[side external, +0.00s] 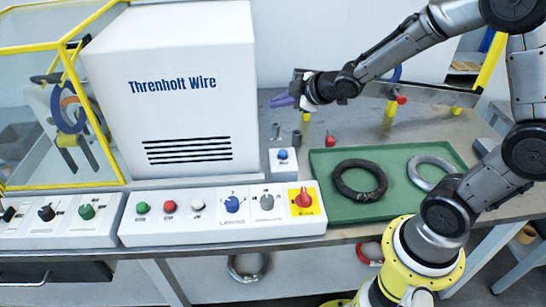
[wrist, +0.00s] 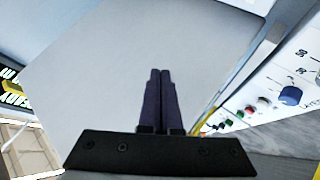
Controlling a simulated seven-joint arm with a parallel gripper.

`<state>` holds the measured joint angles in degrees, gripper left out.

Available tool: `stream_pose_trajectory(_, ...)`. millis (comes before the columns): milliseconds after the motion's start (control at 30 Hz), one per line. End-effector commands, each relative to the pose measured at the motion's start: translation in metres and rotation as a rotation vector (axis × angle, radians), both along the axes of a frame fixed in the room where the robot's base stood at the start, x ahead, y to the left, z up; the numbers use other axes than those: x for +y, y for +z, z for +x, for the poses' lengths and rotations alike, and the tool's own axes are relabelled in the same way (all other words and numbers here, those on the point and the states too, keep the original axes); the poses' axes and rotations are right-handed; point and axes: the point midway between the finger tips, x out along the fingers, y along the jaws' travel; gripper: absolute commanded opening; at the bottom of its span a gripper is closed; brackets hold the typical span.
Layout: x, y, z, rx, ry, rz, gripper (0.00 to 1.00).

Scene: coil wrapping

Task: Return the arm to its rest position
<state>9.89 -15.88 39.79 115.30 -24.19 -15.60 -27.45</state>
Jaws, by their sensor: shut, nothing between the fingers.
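My gripper (side external: 283,101) is in the air above the bench, close to the right side of the white machine cabinet (side external: 170,90). Its purple fingers point left toward the cabinet in the side view. In the wrist view my gripper (wrist: 160,72) shows its two dark fingers together with nothing between them. The cabinet's plain grey-white face (wrist: 100,60) fills much of the wrist view. My arm is raised and bent, reaching in from the right.
A green tray (side external: 320,158) holds a dark coil (side external: 359,180) and a silver coil (side external: 432,170). A control panel (side external: 222,212) with knobs runs along the front edge. A small blue-button box (side external: 283,161) stands below my gripper. A yellow-framed guard (side external: 60,100) is at the left.

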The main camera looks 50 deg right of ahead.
Motion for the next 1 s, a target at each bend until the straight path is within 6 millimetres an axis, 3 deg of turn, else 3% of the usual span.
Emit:
stream_pose_trajectory(33,0.007,0.037,-0.007,-0.048,-0.010,0.003,0.00)
stream_pose_trajectory(100,0.014,0.076,-0.029,-0.073,-0.053,0.036,0.00)
stream_pose_trajectory(200,0.022,0.112,-0.077,-0.062,-0.140,0.127,0.00)
stream_pose_trajectory(267,0.026,0.123,-0.108,-0.036,-0.194,0.195,0.00)
stream_pose_trajectory(400,0.037,0.119,-0.181,0.081,-0.319,0.360,0.00)
stream_pose_trajectory(500,0.044,0.101,-0.223,0.194,-0.404,0.454,0.00)
stream_pose_trajectory(600,0.049,0.082,-0.252,0.312,-0.483,0.512,0.00)
stream_pose_trajectory(767,0.052,0.064,-0.274,0.428,-0.560,0.547,0.00)
stream_pose_trajectory(1000,0.052,0.063,-0.276,0.438,-0.576,0.554,0.00)
